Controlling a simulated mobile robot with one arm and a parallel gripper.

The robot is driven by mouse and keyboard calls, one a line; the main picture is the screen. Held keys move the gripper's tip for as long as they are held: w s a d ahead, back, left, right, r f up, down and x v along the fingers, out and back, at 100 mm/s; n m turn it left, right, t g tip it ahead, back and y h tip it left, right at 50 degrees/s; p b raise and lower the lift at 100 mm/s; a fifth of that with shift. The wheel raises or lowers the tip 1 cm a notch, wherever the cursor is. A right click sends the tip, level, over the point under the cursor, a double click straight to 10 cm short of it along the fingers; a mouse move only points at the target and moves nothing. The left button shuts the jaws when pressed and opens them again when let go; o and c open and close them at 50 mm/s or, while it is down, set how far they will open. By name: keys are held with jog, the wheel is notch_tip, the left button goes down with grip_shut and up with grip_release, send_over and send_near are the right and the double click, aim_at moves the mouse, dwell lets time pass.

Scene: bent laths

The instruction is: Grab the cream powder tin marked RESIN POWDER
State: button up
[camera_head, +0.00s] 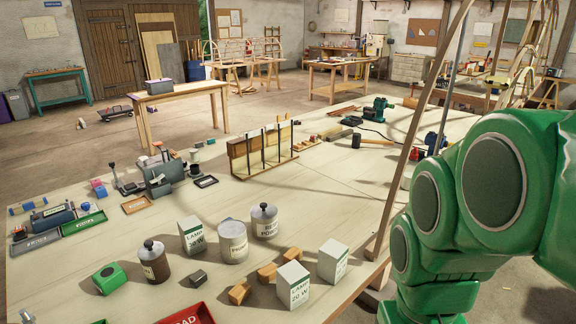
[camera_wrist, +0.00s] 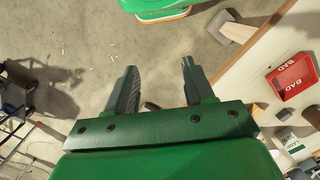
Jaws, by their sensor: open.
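A pale cream tin with a dark knobbed lid (camera_head: 264,221) stands upright on the workbench in the head view. Its label is small, and its second line looks like POWDER. Beside it on the left stands another pale tin with a light lid (camera_head: 233,242); I cannot read its label surely. A brown tin with a dark knobbed lid (camera_head: 154,263) stands farther left. My gripper (camera_wrist: 158,68) is open and empty in the wrist view, above bare floor beyond the bench edge. The gripper's fingers do not show in the head view, and I cannot make out the tins in the wrist view.
White lamp boxes (camera_head: 192,235) and wooden blocks (camera_head: 239,292) stand close around the tins. A red BAD tray (camera_wrist: 292,76) lies on the bench at the right of the wrist view. A tall lath (camera_head: 403,170) rises at the bench edge beside my green arm.

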aim_at(265, 206)
jog(key=w+a+f+n+t, duration=0.2)
jog(key=w+t, duration=0.9)
jog(key=w, duration=2.9)
jog(key=w+a+r+n+t+y, duration=0.1)
jog(key=w+a+n+t+y, duration=0.1)
jog(key=w+a+y, duration=0.55)
jog(key=w+a+r+n+t+y, duration=0.1)
jog(key=w+a+n+t+y, duration=0.3)
jog(key=a, duration=0.7)
notch_tip(265, 206, down, 13)
jog(key=w+m+g+h, duration=0.1)
jog(key=g+h, duration=0.1)
jog(key=shift+s+a+f+x, duration=0.1)
jog(key=shift+f+x, duration=0.05)
jog(key=shift+x, duration=1.8)
jog(key=shift+s+a+f+x, duration=0.1)
jog(key=shift+a+x, duration=0.05)
jog(key=shift+x, duration=1.85)
jog(key=shift+d, duration=0.1)
grip_shut()
